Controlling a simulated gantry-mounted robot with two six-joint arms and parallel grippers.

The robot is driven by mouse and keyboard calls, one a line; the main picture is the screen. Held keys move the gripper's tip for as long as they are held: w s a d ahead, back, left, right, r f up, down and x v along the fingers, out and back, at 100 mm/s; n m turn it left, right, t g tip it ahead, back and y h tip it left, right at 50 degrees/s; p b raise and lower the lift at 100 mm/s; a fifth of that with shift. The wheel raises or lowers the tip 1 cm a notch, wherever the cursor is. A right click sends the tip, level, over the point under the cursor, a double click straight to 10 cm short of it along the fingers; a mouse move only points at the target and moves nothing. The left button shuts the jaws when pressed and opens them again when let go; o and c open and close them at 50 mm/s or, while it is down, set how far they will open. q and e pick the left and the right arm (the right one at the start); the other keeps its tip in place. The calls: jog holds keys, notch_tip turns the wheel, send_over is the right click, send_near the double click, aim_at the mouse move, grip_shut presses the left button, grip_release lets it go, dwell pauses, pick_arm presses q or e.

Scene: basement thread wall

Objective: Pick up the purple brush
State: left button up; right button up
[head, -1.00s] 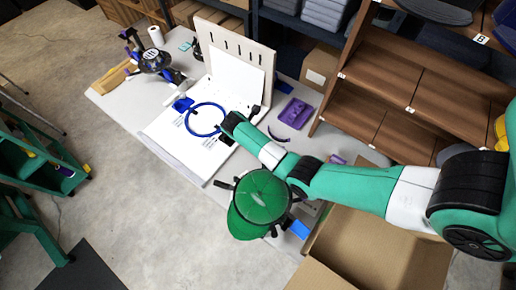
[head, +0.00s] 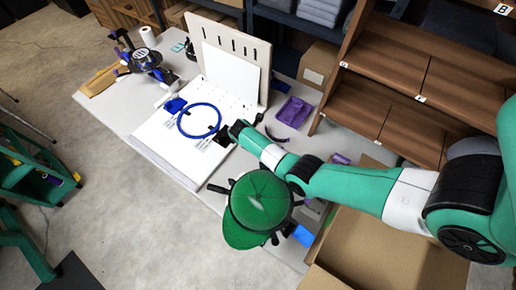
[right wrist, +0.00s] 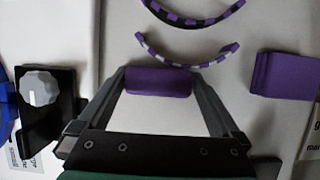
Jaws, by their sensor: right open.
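In the right wrist view, a purple block-like piece, perhaps the brush (right wrist: 158,81), lies on the pale tabletop between the two fingertips. No bristles are visible, so I cannot be sure what it is. My right gripper (right wrist: 157,84) is open, with one dark finger on each side of the piece. In the head view my right gripper (head: 238,130) is low over the table, right of a blue hoop (head: 199,121). The piece between its fingers is hidden there. My left gripper is not in view.
A purple block (right wrist: 284,76) is to the right, and a black piece with a white knob (right wrist: 40,88) to the left. A green cap (head: 260,200) and an open cardboard box (head: 385,240) are nearer.

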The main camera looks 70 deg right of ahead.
jog(key=c, duration=1)
notch_tip(320, 180, up, 9)
jog(key=p, duration=0.5)
jog(key=shift+w+r+p, duration=0.1)
jog(key=shift+r+p, duration=0.05)
jog(key=shift+p, duration=0.2)
jog(key=shift+r, duration=0.4)
